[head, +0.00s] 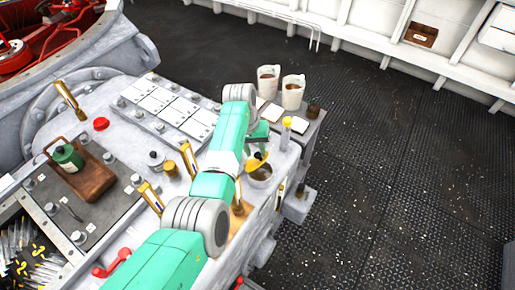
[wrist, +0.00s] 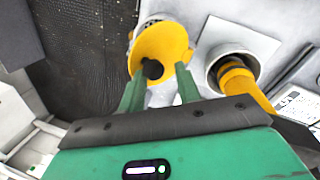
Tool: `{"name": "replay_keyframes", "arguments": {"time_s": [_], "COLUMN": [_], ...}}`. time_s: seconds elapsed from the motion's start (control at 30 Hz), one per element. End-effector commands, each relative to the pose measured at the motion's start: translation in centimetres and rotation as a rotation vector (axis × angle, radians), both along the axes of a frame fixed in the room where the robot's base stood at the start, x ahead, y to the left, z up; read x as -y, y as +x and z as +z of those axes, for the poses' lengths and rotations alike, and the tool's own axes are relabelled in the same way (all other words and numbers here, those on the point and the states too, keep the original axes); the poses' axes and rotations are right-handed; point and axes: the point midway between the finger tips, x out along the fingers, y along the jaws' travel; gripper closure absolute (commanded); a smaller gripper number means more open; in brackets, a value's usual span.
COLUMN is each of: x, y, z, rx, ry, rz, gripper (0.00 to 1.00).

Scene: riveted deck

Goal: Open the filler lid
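The filler lid (head: 258,160) is a yellow disc with a dark knob. In the head view it sits tilted at the top of a grey round filler cup (head: 263,177), whose inside partly shows. In the wrist view the yellow lid (wrist: 163,40) is straight ahead, its dark knob (wrist: 152,69) between my finger ends. My gripper (wrist: 160,82) has its two green fingers apart. I cannot tell whether either finger touches the knob. In the head view my gripper (head: 257,138) is just above the lid, partly hidden by my arm.
A brass-coloured handle in a pale collar (wrist: 232,72) stands close right of the lid in the wrist view. A yellow-topped cylinder (head: 287,124), two pale buckets (head: 292,92) and a dark cup (head: 313,111) stand beyond my gripper. The dark deck at right is clear.

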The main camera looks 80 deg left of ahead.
Motion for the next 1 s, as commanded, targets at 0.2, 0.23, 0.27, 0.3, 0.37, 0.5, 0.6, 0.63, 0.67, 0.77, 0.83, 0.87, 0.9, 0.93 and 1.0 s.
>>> {"name": "replay_keyframes", "arguments": {"time_s": [0.2,0.23,0.27,0.3,0.37,0.5,0.6,0.63,0.67,0.77,0.83,0.87,0.9,0.93,1.0], "x": [0.0,0.0,0.0,0.0,0.0,0.1,0.1,0.1,0.1,0.1,-0.1,-0.2,-0.3,-0.4,-0.7], "y": [-0.5,-0.5,-0.4,-0.4,-0.4,-0.3,-0.3,-0.2,-0.2,-0.2,-0.3,-0.3,-0.4,-0.5,-0.7], "z": [-0.7,-0.6,-0.6,-0.5,-0.4,-0.3,-0.2,-0.2,-0.2,-0.1,0.5,1.0,1.8,2.4,3.9], "rx": [-0.008,-0.008,-0.007,-0.006,-0.006,-0.005,-0.005,-0.004,-0.004,-0.004,-0.002,-0.002,-0.001,-0.001,0.000], "ry": [-0.005,-0.005,-0.005,-0.005,-0.004,-0.004,-0.005,-0.005,-0.005,-0.005,-0.003,-0.003,0.000,0.000,0.002], "rz": [0.005,0.005,0.004,0.004,0.004,0.003,0.002,0.002,0.002,0.001,0.001,0.001,0.002,0.002,0.002], "gripper": [0.57,0.57,0.57,0.57,0.57,0.57,0.57,0.57,0.57,0.57,0.57,0.57,0.57,0.57,0.57]}}
